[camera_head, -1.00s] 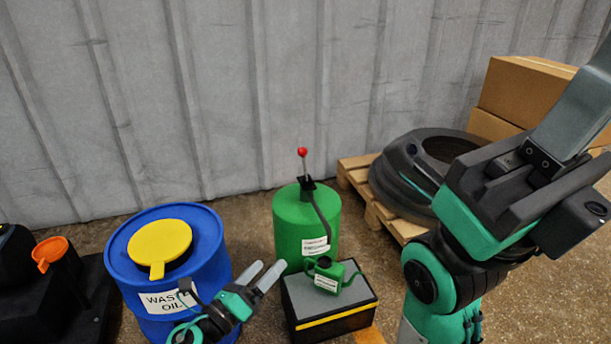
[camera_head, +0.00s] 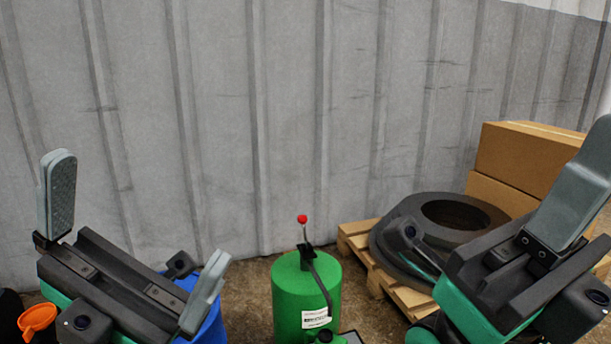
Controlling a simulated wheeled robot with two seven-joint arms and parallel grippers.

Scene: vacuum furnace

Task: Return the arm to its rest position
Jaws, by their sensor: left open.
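My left gripper (camera_head: 131,243) is raised at the lower left, in front of the blue drum (camera_head: 213,322). Its two grey fingers stand wide apart with nothing between them. The drum is mostly hidden behind it. My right gripper (camera_head: 566,200) is raised at the right edge. One grey finger shows clearly; I cannot make out the gap to the other finger. No held object shows in it.
A green canister (camera_head: 296,298) with a red-knobbed lever (camera_head: 302,219) stands between my arms. Behind my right arm are a wooden pallet (camera_head: 357,244) with a black ring (camera_head: 400,215) and cardboard boxes (camera_head: 520,158). An orange funnel (camera_head: 37,318) is at the lower left. A grey corrugated wall (camera_head: 300,110) closes the back.

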